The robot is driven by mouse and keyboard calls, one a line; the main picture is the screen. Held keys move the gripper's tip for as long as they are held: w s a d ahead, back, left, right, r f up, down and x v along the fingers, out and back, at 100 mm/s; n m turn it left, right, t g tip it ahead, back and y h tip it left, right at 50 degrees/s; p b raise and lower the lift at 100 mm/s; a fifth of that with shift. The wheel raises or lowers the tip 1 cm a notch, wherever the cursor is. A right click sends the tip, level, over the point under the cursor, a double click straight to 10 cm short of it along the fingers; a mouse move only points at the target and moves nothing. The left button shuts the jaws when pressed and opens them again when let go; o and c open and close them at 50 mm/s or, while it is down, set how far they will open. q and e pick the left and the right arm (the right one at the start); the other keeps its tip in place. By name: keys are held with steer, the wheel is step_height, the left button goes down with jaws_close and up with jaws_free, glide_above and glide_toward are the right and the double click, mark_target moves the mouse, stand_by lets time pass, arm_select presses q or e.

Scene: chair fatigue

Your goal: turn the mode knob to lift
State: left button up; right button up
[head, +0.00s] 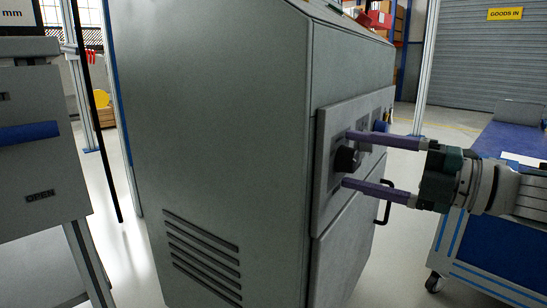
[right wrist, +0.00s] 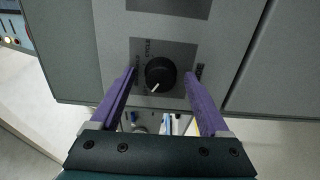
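The black round mode knob (right wrist: 160,76) sits on a dark label plate on the grey cabinet's control panel. It also shows in the head view (head: 346,160). Its white pointer line points toward the lower left in the right wrist view. "CYCLE" is printed above it there; the other labels are too small or covered to read surely. My right gripper (head: 347,159) is open, with its purple fingers on either side of the knob. In the right wrist view a gap shows between each fingertip and the knob. My left gripper is in neither view.
The grey cabinet (head: 220,130) fills the middle, with a handle (head: 383,204) below the panel. A blue-topped cart (head: 500,140) stands at the right. A grey unit with an "OPEN" label (head: 40,170) stands at the left. Bare floor lies between cabinet and cart.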

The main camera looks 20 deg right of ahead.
steer(key=shift+s+d, duration=0.1)
steer(key=shift+s+d+p, duration=0.2)
steer(key=shift+s+p, duration=0.05)
steer(key=shift+p, duration=0.05)
steer(key=p+v, duration=0.2)
steer(key=v, duration=0.7)
steer(key=shift+p, duration=0.35)
